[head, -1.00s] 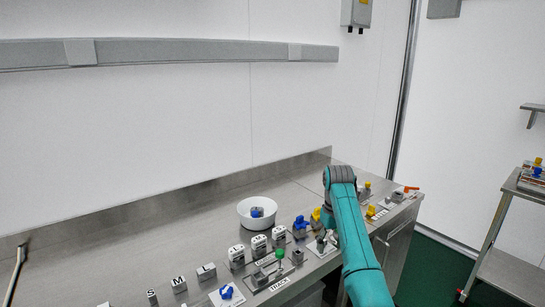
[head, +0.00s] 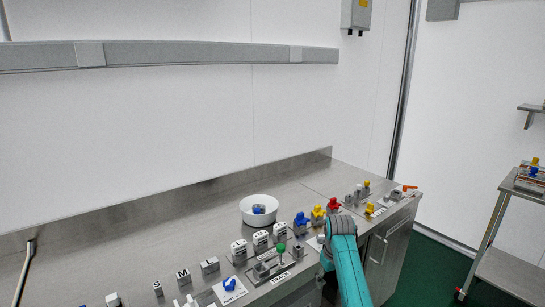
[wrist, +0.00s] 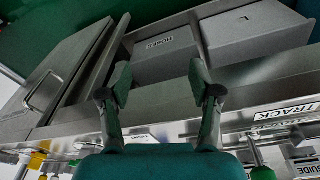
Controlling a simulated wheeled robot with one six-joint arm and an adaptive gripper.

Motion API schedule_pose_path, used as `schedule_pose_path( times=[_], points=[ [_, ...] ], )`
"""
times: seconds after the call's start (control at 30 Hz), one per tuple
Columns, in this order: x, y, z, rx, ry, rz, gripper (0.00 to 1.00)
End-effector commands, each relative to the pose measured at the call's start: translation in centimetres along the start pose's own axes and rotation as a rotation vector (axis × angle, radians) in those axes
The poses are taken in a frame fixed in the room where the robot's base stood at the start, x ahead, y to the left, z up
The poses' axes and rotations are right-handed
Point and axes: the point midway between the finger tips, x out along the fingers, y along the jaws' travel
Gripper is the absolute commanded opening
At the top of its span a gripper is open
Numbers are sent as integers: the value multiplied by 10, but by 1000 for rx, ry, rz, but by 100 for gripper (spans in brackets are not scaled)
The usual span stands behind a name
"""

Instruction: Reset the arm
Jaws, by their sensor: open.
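My teal arm (head: 350,270) reaches in from the bottom right of the head view, with its grey joint over the front edge of the steel counter (head: 150,225). In the head view my gripper is hidden behind the arm. In the wrist view my gripper (wrist: 160,85) has its two fingers well apart, with nothing between them.
A white bowl (head: 259,210) with a blue part stands on the counter. Blue (head: 301,222), yellow (head: 318,213) and red (head: 333,204) parts stand beside the arm. Labelled grey blocks line the front. A steel cart (head: 510,220) stands at right. The counter's back left is clear.

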Motion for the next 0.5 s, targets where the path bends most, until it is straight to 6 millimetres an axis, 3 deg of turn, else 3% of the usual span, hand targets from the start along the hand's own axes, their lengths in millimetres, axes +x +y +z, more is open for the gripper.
schedule_pose_path(
  times=[0.03,0.2,0.5],
  points=[
    [21,-3,10,5,10,3,63],
    [82,-12,43,22,85,24,63],
    [167,-34,116,56,221,58,63]
  ],
)
